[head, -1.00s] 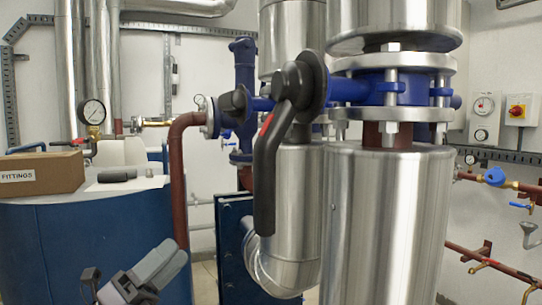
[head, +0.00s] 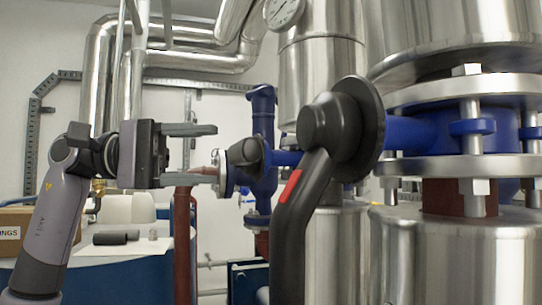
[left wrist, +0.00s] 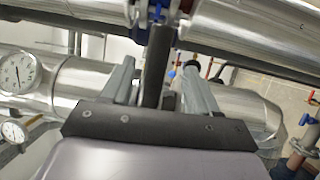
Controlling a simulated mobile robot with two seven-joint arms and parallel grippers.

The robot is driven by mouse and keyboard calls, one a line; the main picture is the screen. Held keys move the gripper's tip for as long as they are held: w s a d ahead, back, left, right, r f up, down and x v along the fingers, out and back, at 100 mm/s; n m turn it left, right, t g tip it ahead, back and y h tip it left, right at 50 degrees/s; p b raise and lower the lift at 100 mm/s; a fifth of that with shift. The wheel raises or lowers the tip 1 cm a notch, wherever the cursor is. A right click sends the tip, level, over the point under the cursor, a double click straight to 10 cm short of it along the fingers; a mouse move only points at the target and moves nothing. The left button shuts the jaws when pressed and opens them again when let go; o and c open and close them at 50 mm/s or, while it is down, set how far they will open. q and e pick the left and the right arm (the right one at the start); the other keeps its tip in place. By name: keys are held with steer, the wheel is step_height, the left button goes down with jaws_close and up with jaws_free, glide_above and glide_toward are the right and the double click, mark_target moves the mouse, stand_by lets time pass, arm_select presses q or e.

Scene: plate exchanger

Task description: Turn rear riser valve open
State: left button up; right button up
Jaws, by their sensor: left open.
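The near valve has a big black lever (head: 300,225) with a red mark, hanging down from a round hub beside blue body parts (head: 410,135). Behind it, a smaller dark hub (head: 245,152) sits on blue pipework; its lever is not clear in the head view. My left gripper (head: 214,154) is open, its two grey fingers pointing right, just left of that smaller hub. In the left wrist view, a dark bar like a lever (left wrist: 155,65) shows between the open fingers (left wrist: 160,82). I cannot tell which valve it belongs to or whether a finger touches it.
Large silver pipes (head: 325,75) and a flange (head: 460,168) stand close on the right. A gauge (head: 284,11) is at the top. A red-brown pipe (head: 183,235) rises below the gripper. A box (head: 12,225) and a dark cylinder (head: 115,238) are on the lower left.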

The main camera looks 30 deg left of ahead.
mark_target(235, 152)
arm_select(q)
steer(key=shift+w+d+r, duration=0.15)
steer(key=shift+d+r, duration=0.05)
steer(key=shift+d, duration=0.1)
steer(key=p+x, duration=0.1)
steer(key=x, duration=0.5)
steer(key=shift+d+f, duration=0.1)
steer(key=shift+d, duration=0.05)
jaws_close()
